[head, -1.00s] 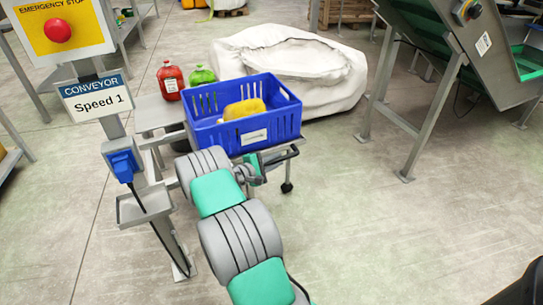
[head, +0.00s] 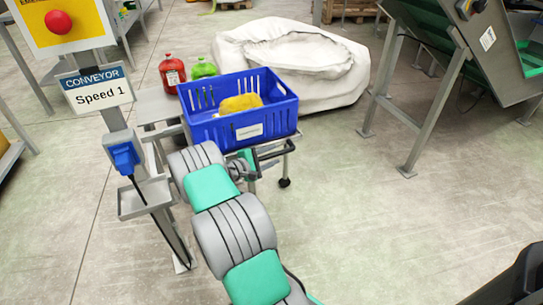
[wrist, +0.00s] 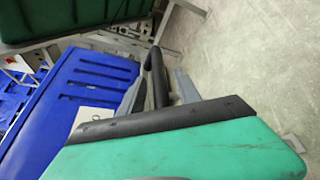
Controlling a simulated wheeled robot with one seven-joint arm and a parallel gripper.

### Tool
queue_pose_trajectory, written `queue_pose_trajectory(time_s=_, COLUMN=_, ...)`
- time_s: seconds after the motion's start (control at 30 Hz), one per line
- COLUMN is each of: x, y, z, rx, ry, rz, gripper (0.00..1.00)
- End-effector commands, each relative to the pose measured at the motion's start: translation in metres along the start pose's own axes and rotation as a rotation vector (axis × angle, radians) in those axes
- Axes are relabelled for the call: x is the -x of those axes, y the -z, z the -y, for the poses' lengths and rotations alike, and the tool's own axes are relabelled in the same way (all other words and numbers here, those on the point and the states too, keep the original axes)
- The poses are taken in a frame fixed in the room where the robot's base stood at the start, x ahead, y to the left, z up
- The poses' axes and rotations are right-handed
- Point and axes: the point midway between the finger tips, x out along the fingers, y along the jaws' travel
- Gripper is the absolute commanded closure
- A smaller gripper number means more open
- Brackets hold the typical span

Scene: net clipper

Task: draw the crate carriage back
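The crate carriage (head: 284,145) is a low grey wheeled frame carrying a blue crate (head: 223,132). A yellow item (head: 240,103) lies in the crate. The carriage has a dark push handle (head: 283,147) on its near right side. My gripper (head: 250,160) is at this near side, just below the crate, partly hidden by my wrist. In the wrist view the black handle (wrist: 157,78) runs up between my two grey fingers. The blue crate wall (wrist: 75,100) is to the left. I cannot tell whether the fingers press on the handle.
A red bottle (head: 172,73) and a green bottle (head: 203,69) stand behind the crate. A white sack (head: 300,65) lies behind it. A control post with a speed sign (head: 98,90) stands close on the left. Conveyor legs (head: 432,120) stand at right. The floor (head: 370,230) at front right is clear.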

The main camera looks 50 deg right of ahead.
Motion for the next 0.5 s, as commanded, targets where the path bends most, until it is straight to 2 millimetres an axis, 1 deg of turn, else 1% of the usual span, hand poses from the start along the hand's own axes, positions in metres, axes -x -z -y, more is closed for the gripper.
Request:
queue_pose_trajectory(time_s=0.17, x=0.000, y=-0.001, z=-0.001, rx=0.000, ry=0.000, rz=0.001, gripper=0.60)
queue_pose_trajectory(time_s=0.27, x=0.002, y=-0.005, z=-0.009, rx=-0.001, ry=0.000, rz=0.001, gripper=0.60)
queue_pose_trajectory(time_s=0.37, x=0.006, y=-0.017, z=-0.026, rx=-0.003, ry=-0.001, rz=0.001, gripper=0.60)
queue_pose_trajectory(time_s=0.4, x=0.010, y=-0.023, z=-0.034, rx=-0.002, ry=-0.001, rz=0.001, gripper=0.60)
queue_pose_trajectory(time_s=0.5, x=0.027, y=-0.047, z=-0.044, rx=-0.002, ry=-0.003, rz=0.000, gripper=0.60)
